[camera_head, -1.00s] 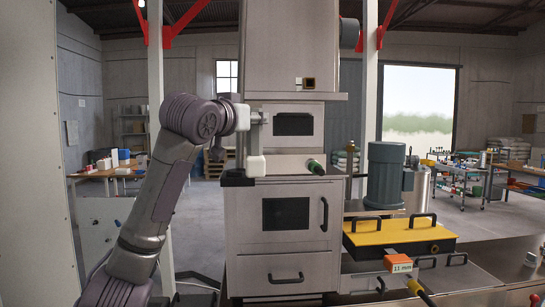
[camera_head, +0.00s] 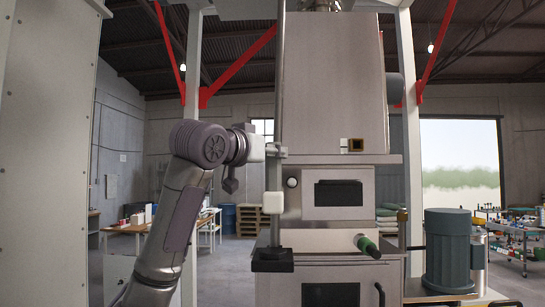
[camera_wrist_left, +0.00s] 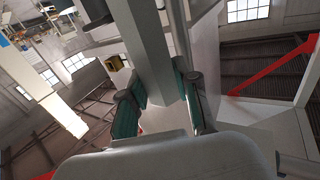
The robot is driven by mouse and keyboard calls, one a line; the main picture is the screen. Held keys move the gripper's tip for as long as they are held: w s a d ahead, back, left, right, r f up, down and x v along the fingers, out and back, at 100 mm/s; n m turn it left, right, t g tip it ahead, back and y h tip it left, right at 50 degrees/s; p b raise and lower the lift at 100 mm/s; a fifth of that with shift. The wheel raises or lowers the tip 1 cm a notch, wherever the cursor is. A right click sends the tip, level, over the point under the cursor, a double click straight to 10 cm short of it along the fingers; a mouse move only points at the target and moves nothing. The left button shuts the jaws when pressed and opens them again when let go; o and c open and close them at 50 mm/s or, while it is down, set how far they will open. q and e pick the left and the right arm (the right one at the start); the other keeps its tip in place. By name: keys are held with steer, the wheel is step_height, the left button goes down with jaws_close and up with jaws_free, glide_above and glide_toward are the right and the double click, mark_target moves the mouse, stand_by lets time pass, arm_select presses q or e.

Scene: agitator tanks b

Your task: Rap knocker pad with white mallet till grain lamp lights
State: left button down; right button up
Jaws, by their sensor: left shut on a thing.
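My left gripper (camera_head: 272,150) is shut on the white mallet, left of the steel machine. The white mallet's block-like head (camera_head: 272,202) shows just below it. In the left wrist view the green-padded fingers (camera_wrist_left: 162,105) close around a pale square bar (camera_wrist_left: 145,45). A small round pale disc, perhaps the grain lamp (camera_head: 292,182), shows no clear glow. My right gripper is out of view.
The steel hopper (camera_head: 335,75) stands above a cabinet with a dark window (camera_head: 338,193). A green-ended knob (camera_head: 367,245) juts out in front. A black block (camera_head: 272,260) sits at the cabinet's left corner. A grey motor (camera_head: 448,250) stands at right.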

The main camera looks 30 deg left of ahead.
mark_target(267, 175)
arm_select(q)
steer(key=shift+w+a+f, duration=0.15)
steer(key=shift+a+f, duration=0.05)
steer(key=shift+f, duration=0.05)
steer(key=shift+w+a+f+b, duration=0.2)
steer(key=shift+w+f+b, duration=0.15)
steer(key=shift+f, duration=0.1)
steer(key=shift+w+a+f+b, duration=0.2)
steer(key=shift+w+f+b, duration=0.1)
steer(key=shift+f, duration=0.15)
step_height(267, 175, down, 2)
steer(key=shift+s+d+f+b, duration=0.1)
steer(key=shift+s+d+b, duration=0.05)
steer(key=shift+b, duration=0.8)
steer(key=shift+s+d+f, duration=0.1)
steer(key=shift+s, duration=0.05)
steer(key=shift+f, duration=0.1)
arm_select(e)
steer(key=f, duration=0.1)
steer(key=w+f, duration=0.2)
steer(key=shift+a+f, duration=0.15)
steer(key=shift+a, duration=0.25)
